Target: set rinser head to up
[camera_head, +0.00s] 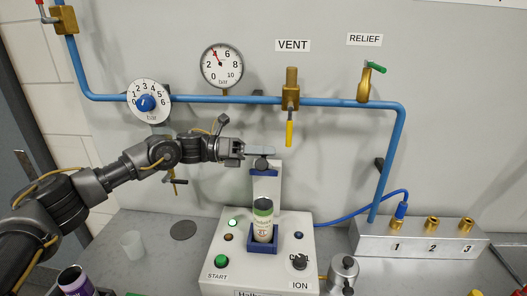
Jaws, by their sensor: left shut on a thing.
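The rinser is a white box (224,247) with a pale upright column (268,181) at its back. The dark rinser head (262,164) is at the top of that column, partly hidden by my gripper. My left gripper (258,153) comes in from the left and is shut on the rinser head. A can with a green top and pale label (263,222) stands upright in a blue holder (263,246) below the head. My right gripper is not in view.
Blue pipes (225,99) run along the wall with a VENT valve (290,92) and a RELIEF valve (366,84). A metal block (407,243) with numbered ports stands right.

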